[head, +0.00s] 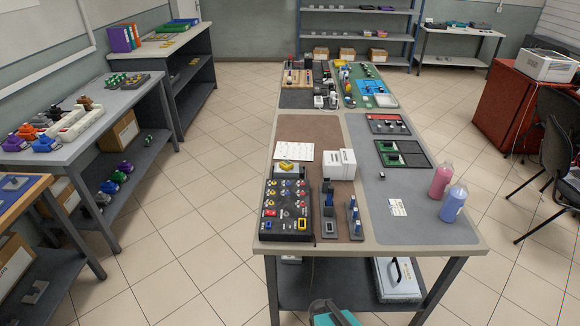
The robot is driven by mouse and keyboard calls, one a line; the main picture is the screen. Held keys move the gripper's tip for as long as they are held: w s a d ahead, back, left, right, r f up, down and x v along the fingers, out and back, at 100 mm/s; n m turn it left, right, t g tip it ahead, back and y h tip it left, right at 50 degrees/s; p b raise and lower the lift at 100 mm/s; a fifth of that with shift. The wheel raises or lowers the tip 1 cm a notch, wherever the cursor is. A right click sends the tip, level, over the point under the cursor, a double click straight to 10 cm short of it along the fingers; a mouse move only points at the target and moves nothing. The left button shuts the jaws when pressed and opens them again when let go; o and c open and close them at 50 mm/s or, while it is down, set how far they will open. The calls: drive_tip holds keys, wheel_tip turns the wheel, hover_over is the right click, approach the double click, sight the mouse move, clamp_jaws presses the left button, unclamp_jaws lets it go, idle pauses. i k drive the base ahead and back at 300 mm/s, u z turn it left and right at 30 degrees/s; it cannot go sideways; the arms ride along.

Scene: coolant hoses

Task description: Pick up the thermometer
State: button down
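I cannot make out a thermometer for certain. The long central table (262,238) carries many small items, too small to tell apart. On its near left part is a black panel (270,238) with red, blue and yellow fittings. A small yellow item (287,166) sits at the panel's back edge. Dark upright holders with blue parts (353,215) stand right of the panel. At the bottom edge a dark grey and teal shape (333,317) shows, probably part of my arm; its fingers are not clear.
A pink bottle (440,180) and a blue bottle (454,203) stand at the table's right edge. White boxes (342,164) stand mid-table. A metal case (398,279) lies on the lower shelf. Side benches (60,155) line the left, with clear tiled floor (200,200) between. A chair (555,150) is at right.

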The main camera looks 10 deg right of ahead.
sight(285, 165)
drive_tip(key=k, duration=1.25)
drive_tip(key=u, duration=0.1)
drive_tip(key=i, duration=0.7)
drive_tip(key=u, duration=0.55)
drive_tip(key=i, duration=0.6)
drive_tip(key=u, duration=0.9)
drive_tip(key=i, duration=0.6)
drive_tip(key=u, duration=0.35)
